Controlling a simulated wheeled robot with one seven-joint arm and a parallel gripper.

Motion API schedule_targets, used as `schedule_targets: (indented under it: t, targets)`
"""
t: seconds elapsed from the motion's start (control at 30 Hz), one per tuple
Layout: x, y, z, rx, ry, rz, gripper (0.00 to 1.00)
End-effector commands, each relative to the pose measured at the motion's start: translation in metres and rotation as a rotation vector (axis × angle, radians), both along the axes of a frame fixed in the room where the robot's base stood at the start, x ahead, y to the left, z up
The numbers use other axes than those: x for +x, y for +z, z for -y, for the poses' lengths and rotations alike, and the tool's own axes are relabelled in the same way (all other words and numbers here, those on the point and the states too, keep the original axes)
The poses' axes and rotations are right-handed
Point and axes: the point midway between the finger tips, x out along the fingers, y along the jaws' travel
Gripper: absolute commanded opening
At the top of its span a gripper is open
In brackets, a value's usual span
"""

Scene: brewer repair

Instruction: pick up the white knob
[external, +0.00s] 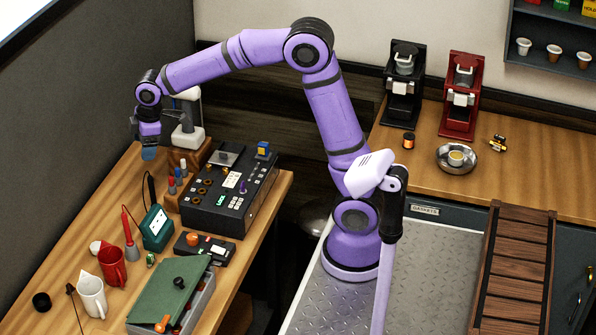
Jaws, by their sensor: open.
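A small white round piece that looks like the white knob (95,247) lies on the left wooden bench, just behind the red mug (112,267). It is too small to make out its details. My gripper (148,153) is at the far end of the same bench, high above the back edge and well away from the white piece. Its fingers point down and are open. I see nothing between them, though they are small in this view.
A black control box (229,188), a green-lidded case (168,287) and a black round piece (41,301) share the bench. A white-headed device (187,135) stands beside my gripper.

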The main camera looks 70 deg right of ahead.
Motion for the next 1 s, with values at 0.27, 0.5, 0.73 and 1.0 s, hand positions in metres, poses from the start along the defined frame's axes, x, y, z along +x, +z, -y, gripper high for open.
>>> schedule_targets:
  t: [0.27, 0.5, 0.73, 1.0]
  targets:
    - [0.081, -0.075, -0.032, -0.009, 0.173, -0.059, 0.75]
    - [0.136, -0.154, -0.058, -0.005, 0.315, -0.101, 0.75]
    - [0.167, -0.22, -0.078, 0.003, 0.42, -0.128, 0.75]
    - [0.177, -0.248, -0.085, 0.007, 0.457, -0.137, 0.75]
